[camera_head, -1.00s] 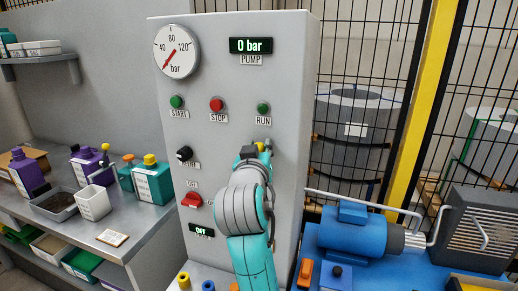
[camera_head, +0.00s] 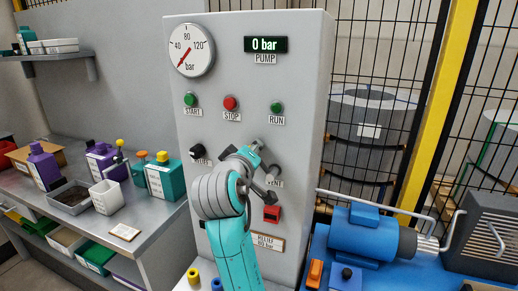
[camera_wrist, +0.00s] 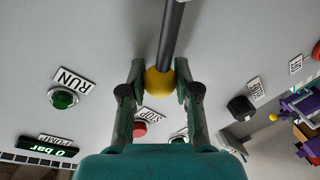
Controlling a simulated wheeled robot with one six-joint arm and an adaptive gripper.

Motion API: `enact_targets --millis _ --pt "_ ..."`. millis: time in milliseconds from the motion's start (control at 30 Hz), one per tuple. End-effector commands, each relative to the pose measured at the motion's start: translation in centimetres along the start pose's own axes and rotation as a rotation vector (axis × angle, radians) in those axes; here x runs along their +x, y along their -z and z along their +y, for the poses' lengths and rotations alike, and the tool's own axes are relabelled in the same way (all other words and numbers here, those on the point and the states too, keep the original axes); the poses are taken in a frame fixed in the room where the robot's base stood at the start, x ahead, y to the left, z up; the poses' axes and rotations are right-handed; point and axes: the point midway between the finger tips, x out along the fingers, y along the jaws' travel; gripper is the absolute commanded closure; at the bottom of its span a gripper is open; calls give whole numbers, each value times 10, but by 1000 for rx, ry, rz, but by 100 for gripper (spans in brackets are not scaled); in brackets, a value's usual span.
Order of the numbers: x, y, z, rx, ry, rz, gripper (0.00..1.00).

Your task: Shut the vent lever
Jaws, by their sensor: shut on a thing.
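The vent lever (camera_wrist: 172,35) is a dark rod with a yellow ball knob (camera_wrist: 159,84) in the wrist view. My gripper (camera_wrist: 160,76) is shut on this knob, one finger on each side. The rod runs from the knob to the top edge of the wrist picture, where its far end is cut off. In the head view, the VENT label (camera_head: 275,184) shows on the grey panel, just right of my wrist. My arm hides the knob there, and the lever's angle is hard to read.
The pump display (camera_head: 265,44) reads 0 bar, and the gauge (camera_head: 191,50) stands near zero. The START (camera_head: 190,100), STOP (camera_head: 230,103) and RUN (camera_head: 276,107) buttons sit above my arm. A blue motor (camera_head: 362,232) stands at right, a cluttered bench (camera_head: 150,222) at left.

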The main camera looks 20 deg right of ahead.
Motion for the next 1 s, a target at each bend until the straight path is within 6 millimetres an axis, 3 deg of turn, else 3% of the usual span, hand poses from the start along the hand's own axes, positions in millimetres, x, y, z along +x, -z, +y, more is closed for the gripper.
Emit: enact_targets --millis 600,1000 --pt "9 -4 -47 -567 24 -111 100" --pt "12 -15 -64 -815 33 -159 100"
